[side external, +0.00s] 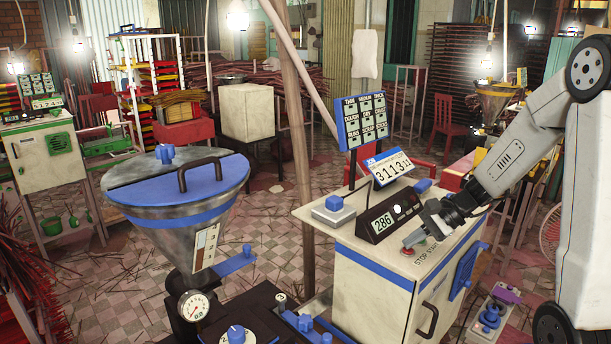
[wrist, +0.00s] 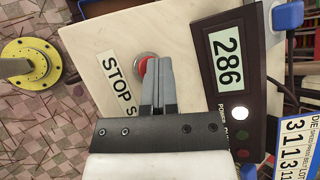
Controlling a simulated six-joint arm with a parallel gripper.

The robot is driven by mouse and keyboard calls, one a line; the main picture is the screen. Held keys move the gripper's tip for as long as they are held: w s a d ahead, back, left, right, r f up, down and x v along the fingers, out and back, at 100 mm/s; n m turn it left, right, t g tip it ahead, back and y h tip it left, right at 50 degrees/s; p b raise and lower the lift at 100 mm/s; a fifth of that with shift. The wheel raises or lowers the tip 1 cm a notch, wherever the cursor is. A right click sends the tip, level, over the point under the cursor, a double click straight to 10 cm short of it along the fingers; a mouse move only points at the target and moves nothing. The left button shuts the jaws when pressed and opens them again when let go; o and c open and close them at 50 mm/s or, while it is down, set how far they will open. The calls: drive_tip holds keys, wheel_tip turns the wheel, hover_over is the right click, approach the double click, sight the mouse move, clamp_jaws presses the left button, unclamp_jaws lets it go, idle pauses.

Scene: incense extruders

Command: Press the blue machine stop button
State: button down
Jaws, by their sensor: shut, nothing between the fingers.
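The blue-trimmed machine is a cream cabinet (side external: 372,290) with a blue stripe and "STOP START" lettering on its top. Its red stop button (wrist: 142,66) sits in a silver ring beside the word STOP (wrist: 117,82) in the wrist view. My gripper (wrist: 158,60) is shut and empty, its fingertips overlapping the button's right side in that view. In the side view my gripper (side external: 408,243) points down-left, its tips just over the red button (side external: 407,251). I cannot tell whether the tips touch it. The start button is not visible.
A dark display box reading 286 (side external: 388,219) stands close beside my gripper. Behind it are a price-style display (side external: 389,168) and a blue label board (side external: 362,118). A blue button on a grey box (side external: 333,207) is at the left. A blue-lidded hopper (side external: 180,185) stands further left.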

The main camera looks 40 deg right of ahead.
sight(412, 249)
drive_tip(key=shift+r, duration=0.95)
drive_tip(key=shift+r, duration=0.15)
drive_tip(key=shift+r, duration=2.35)
drive_tip(key=w+a+f+n+g+h, duration=0.1)
drive_tip(key=a+f+n, duration=0.1)
drive_tip(key=w+a+f+n+g+h, duration=0.1)
drive_tip(key=a+f+n, duration=0.1)
drive_tip(key=a, duration=0.1)
drive_tip(key=w+a+f+n+g+h, duration=0.1)
drive_tip(key=a+f+n, duration=0.1)
drive_tip(key=a+f, duration=0.1)
drive_tip(key=shift+w+n+g, duration=0.1)
drive_tip(key=shift+n+g, duration=0.2)
drive_tip(key=shift+n, duration=0.1)
drive_tip(key=s+a+f+n+h, duration=0.3)
drive_tip(key=s+a+f+n, duration=0.2)
drive_tip(key=n, duration=0.6)
drive_tip(key=shift+s+a+n+g, duration=0.35)
drive_tip(key=shift+s+a, duration=0.4)
drive_tip(key=shift+a, duration=0.35)
